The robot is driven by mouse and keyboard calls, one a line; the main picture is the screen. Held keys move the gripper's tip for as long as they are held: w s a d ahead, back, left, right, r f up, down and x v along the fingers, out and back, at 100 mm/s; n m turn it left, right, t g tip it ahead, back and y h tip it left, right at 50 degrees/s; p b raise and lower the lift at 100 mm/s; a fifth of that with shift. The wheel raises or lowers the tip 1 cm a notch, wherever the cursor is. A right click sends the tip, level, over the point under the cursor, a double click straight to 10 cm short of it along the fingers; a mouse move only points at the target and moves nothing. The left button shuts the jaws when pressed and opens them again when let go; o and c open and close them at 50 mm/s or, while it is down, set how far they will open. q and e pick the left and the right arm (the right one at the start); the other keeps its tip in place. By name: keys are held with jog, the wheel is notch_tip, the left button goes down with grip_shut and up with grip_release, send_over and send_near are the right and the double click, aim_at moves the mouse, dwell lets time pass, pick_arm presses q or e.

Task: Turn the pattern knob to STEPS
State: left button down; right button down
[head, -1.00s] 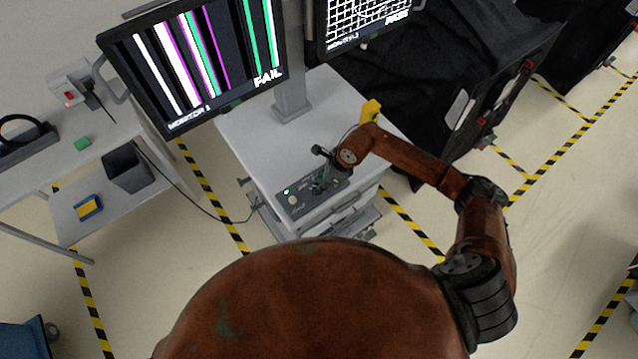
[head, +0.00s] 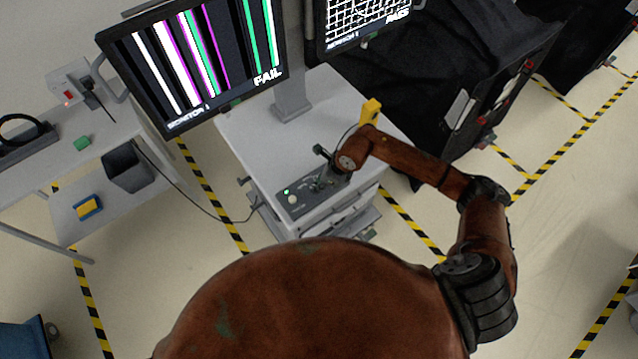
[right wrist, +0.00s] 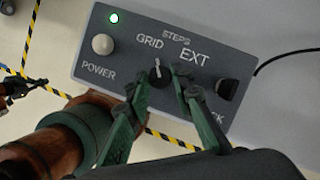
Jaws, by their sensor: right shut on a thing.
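The pattern knob (right wrist: 159,76) is a dark round knob with a white pointer line on a grey control box (right wrist: 230,60), which also shows in the head view (head: 299,207). Its pointer points roughly straight up in the right wrist view, between the GRID and STEPS labels. My right gripper (right wrist: 158,79) has its green fingers on either side of the knob and is shut on it. In the head view the right gripper (head: 324,180) reaches down over the box, and the knob is mostly hidden.
The box has a white POWER button (right wrist: 103,44), a lit green lamp (right wrist: 114,18) and another dark knob (right wrist: 227,89). It stands on a cart (head: 250,135). Monitor 1 (head: 195,60) shows coloured bars and FAIL. A yellow object (head: 370,111) lies behind my wrist.

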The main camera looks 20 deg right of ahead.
jog(key=m+t, duration=0.1)
jog(key=m, duration=0.2)
jog(key=shift+a+h+b, duration=0.15)
jog(key=shift+h+b, duration=0.2)
jog(key=shift+h, duration=0.05)
jog(key=shift+s+m+t+h+b, duration=0.1)
jog(key=shift+m+t+h+b, duration=0.35)
jog(key=shift+m, duration=1.35)
jog(key=c, duration=1.7)
grip_release()
jog(key=shift+r, duration=0.15)
jog(key=v, duration=1.1)
jog(key=shift+s+a+r, duration=0.1)
jog(key=shift+a+r, duration=0.05)
jog(key=shift+r, duration=0.25)
